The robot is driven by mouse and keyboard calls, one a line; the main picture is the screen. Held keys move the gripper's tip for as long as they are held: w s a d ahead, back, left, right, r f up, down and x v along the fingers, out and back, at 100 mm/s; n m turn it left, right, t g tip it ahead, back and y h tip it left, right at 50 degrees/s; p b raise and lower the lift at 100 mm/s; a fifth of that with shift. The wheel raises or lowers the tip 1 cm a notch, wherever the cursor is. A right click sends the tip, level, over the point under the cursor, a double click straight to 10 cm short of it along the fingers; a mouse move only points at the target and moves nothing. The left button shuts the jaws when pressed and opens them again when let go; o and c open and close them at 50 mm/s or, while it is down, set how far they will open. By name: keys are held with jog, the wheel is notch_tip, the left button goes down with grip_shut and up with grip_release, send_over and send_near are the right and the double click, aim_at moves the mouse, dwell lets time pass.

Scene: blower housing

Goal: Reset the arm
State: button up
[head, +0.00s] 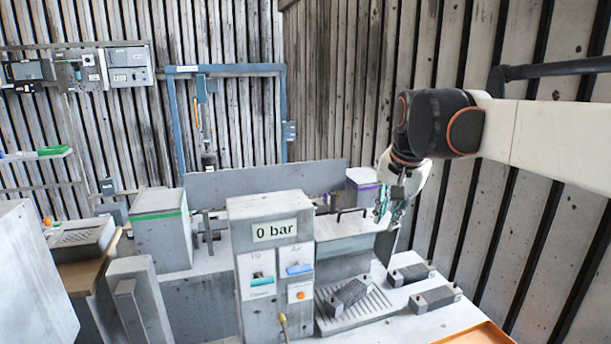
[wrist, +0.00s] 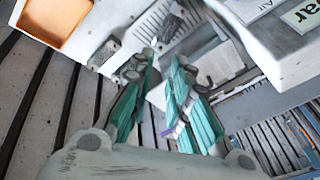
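My arm reaches in from the right in the head view. My gripper (head: 382,212) hangs fingers-down above the right part of the workbench, near a grey upright plate (head: 388,243). In the wrist view my gripper (wrist: 162,62) shows two teal fingers with a gap between their tips. Nothing is visibly held between them. The gripper seems to be above the bench parts, but its exact clearance from the plate is unclear.
A grey box with a "0 bar" display (head: 275,230) stands left of my gripper. A ribbed tray (head: 372,305) holds a dark block (head: 348,296). Two grey blocks (head: 411,274) (head: 437,298) lie to its right. An orange tray (head: 478,335) is at the front, also in the wrist view (wrist: 20,15).

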jog(key=s+d+f+n+t+b, duration=0.2)
jog(key=s+f+n+b, duration=0.5)
jog(key=s+f, duration=1.5)
jog(key=s+t, duration=0.1)
jog(key=s, duration=0.3)
jog(key=shift+f+b, duration=0.25)
jog(key=shift+b, duration=0.15)
